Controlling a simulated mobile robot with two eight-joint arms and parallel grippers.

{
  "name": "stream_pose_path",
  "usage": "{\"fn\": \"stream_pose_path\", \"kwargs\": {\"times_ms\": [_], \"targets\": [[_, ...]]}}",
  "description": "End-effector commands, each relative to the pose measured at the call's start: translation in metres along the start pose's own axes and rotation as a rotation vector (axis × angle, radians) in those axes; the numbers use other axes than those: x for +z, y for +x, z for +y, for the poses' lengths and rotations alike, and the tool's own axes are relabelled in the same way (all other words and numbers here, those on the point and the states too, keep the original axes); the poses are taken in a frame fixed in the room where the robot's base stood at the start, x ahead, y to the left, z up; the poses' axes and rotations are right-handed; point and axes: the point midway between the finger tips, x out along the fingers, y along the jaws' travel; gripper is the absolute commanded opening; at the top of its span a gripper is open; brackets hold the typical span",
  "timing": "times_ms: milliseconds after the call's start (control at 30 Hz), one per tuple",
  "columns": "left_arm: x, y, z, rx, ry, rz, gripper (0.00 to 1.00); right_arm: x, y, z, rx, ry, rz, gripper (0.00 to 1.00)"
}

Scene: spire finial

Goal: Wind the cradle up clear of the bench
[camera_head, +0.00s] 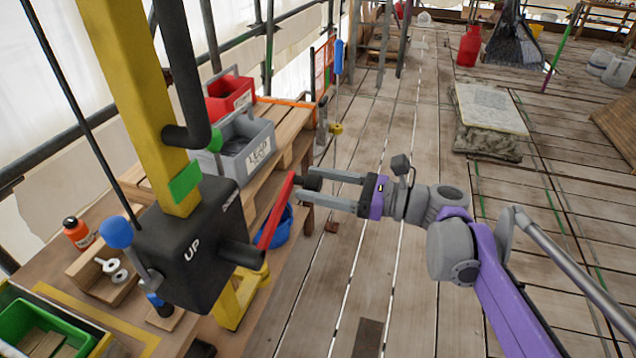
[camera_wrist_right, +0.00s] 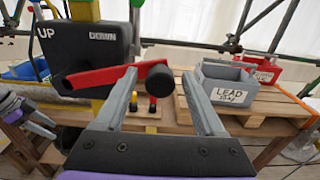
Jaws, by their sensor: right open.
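The black winch box (camera_head: 190,262), marked UP and DOWN, is fixed to a yellow post (camera_head: 135,90); it also shows in the wrist view (camera_wrist_right: 95,42). Its red crank arm (camera_head: 275,212) slants up to the right and ends in a black handle (camera_wrist_right: 160,80). My right gripper (camera_head: 303,185) is open, with one finger on each side of that handle and visible gaps in the wrist view. A blue-knobbed lever (camera_head: 117,233) is on the box's left. What looks like my left gripper (camera_wrist_right: 28,118) shows at the wrist view's left edge; its jaws are unclear. I cannot make out the cradle.
A grey bin (camera_head: 243,145) labelled LEAD and a red bin (camera_head: 229,95) stand on a pallet behind the crank. A green tray (camera_head: 40,330) and an orange bottle (camera_head: 77,232) are on the bench. Open plank floor (camera_head: 400,280) lies to the right.

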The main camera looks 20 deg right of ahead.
Motion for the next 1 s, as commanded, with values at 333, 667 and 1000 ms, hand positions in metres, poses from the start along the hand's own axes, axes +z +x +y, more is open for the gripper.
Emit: {"fn": "stream_pose_path", "kwargs": {"times_ms": [333, 667, 1000], "targets": [[0.0, 0.0, 0.0, 0.0, 0.0, 0.0, 0.61, -0.0001, 0.0006, -0.0001, 0.0, 0.0, 0.0, 0.53], [0.0, 0.0, 0.0, 0.0, 0.0, 0.0, 0.61, -0.0002, 0.0005, -0.0001, 0.0, 0.0, 0.0, 0.0], [0.0, 0.0, 0.0, 0.0, 0.0, 0.0, 0.61, -0.0002, 0.0005, -0.0001, 0.0, 0.0, 0.0, 0.0]]}}
